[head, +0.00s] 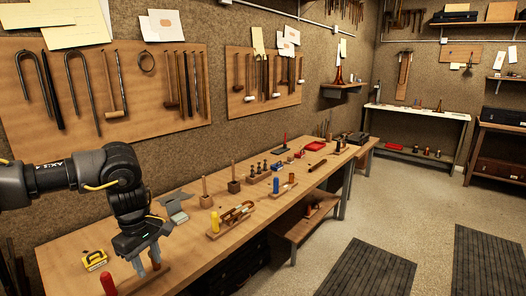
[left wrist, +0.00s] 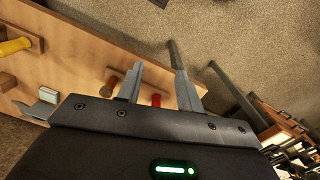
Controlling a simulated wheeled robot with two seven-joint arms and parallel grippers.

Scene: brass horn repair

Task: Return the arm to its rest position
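My left arm comes in from the left in the head view. Its black gripper (head: 148,264) points down over the near left end of the wooden workbench (head: 190,262). In the left wrist view the two grey fingers (left wrist: 158,86) stand apart with a gap between them, and nothing is seen held. A red-ended tool (head: 108,284) is close to the gripper at the bench's near end; a red end (left wrist: 156,100) also shows beyond the gap between the fingers. My right gripper is in neither view.
A yellow tape measure (head: 95,260) lies left of the gripper. A wooden rack with a yellow-handled tool (head: 215,222) and several small tools stand further along the bench. Pegboards (head: 160,110) with hanging tools line the wall behind. Open floor (head: 300,268) lies to the right.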

